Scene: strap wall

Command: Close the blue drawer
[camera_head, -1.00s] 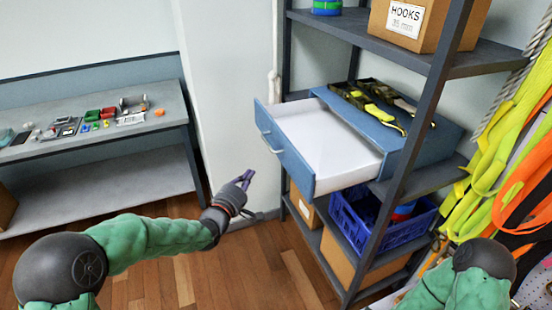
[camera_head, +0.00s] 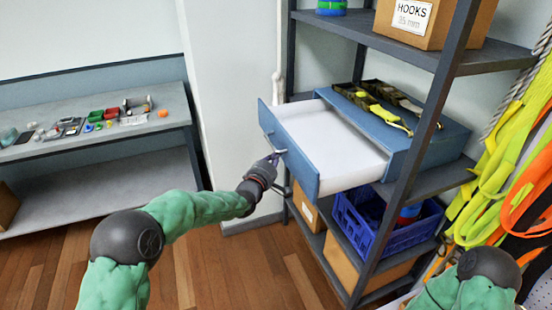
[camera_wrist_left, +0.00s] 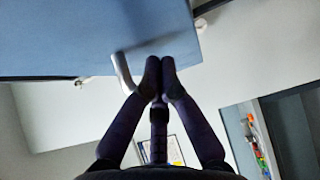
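The blue drawer (camera_head: 303,170) is pulled far out of its blue housing (camera_head: 440,143) on the shelf rack, and its white inside shows empty. My left gripper (camera_head: 275,157) is at the drawer's front face, by the handle. In the left wrist view, the blue drawer front (camera_wrist_left: 70,40) fills the top left and the pale handle (camera_wrist_left: 122,73) is just left of my left gripper's fingertips (camera_wrist_left: 160,65). The fingertips are together, with nothing seen between them. Whether they touch the drawer front is unclear. My right gripper is out of view.
Dark rack posts (camera_head: 415,130) stand right of the drawer. A blue crate (camera_head: 392,232) sits on the shelf below, and a HOOKS box (camera_head: 430,22) is above. A grey bench (camera_head: 95,180) is at left. Floor in front is clear.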

